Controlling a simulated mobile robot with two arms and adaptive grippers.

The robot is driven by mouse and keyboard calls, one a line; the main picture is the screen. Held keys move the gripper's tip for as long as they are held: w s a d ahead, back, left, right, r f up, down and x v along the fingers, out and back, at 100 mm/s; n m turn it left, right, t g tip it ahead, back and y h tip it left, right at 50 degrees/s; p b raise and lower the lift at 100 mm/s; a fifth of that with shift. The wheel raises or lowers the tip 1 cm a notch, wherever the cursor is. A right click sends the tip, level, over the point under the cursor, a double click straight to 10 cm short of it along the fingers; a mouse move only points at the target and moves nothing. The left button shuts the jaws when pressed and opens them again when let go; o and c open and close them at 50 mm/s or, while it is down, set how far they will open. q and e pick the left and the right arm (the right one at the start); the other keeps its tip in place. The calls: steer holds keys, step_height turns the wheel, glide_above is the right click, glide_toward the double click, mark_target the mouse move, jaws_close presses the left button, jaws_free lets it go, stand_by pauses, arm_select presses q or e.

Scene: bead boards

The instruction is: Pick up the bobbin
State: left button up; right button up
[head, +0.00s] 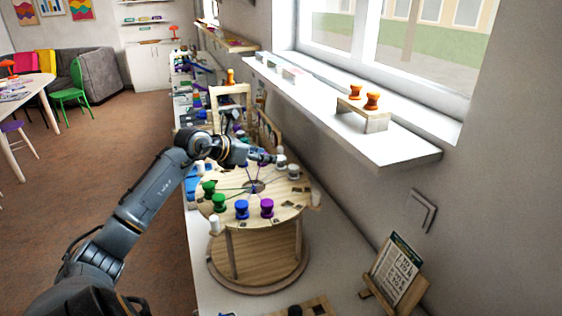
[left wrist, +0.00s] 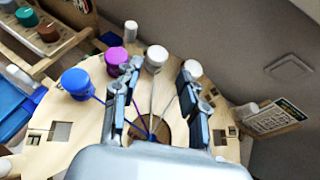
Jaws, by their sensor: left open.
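The bobbins stand around the rim of a round wooden board (head: 245,190) on a stand, with threads running to its centre hole. In the head view I see green (head: 219,203), blue (head: 242,209) and purple (head: 267,207) ones at the near side, and white ones (head: 294,171) at the right. My left gripper (head: 266,157) is low over the board's far side, close to the white bobbins. In the left wrist view its fingers (left wrist: 158,86) are apart, with a white bobbin (left wrist: 156,55) ahead of the gap and another white one (left wrist: 192,68) by the right finger. Which bobbin is meant is unclear.
A windowsill (head: 415,158) above right bears two orange bobbins (head: 372,101) on a small block. A small sign on a stand (head: 396,270) is at the near right. A blue bin (left wrist: 12,105) and a wooden rack (left wrist: 62,45) lie beyond the board.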

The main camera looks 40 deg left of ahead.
mark_target(280, 158)
arm_select(q)
steer(key=x, duration=0.2)
steer(key=shift+w+a+f+p, duration=0.1)
steer(key=shift+w+p, duration=0.2)
steer(key=shift+w, duration=0.05)
steer(key=shift+w+f, duration=0.25)
steer(key=shift+w, duration=0.2)
steer(key=p+x, duration=0.2)
steer(key=x, duration=0.2)
steer(key=shift+w+p, duration=0.1)
steer(key=shift+p, duration=0.3)
steer(key=shift+w+f, duration=0.25)
steer(key=shift+f, duration=0.05)
steer(key=shift+w+f, duration=0.1)
steer(key=shift+c, duration=0.3)
jaws_close()
arm_select(e)
steer(key=r, duration=0.4)
steer(key=shift+w+a, duration=0.2)
steer(key=shift+w, duration=0.1)
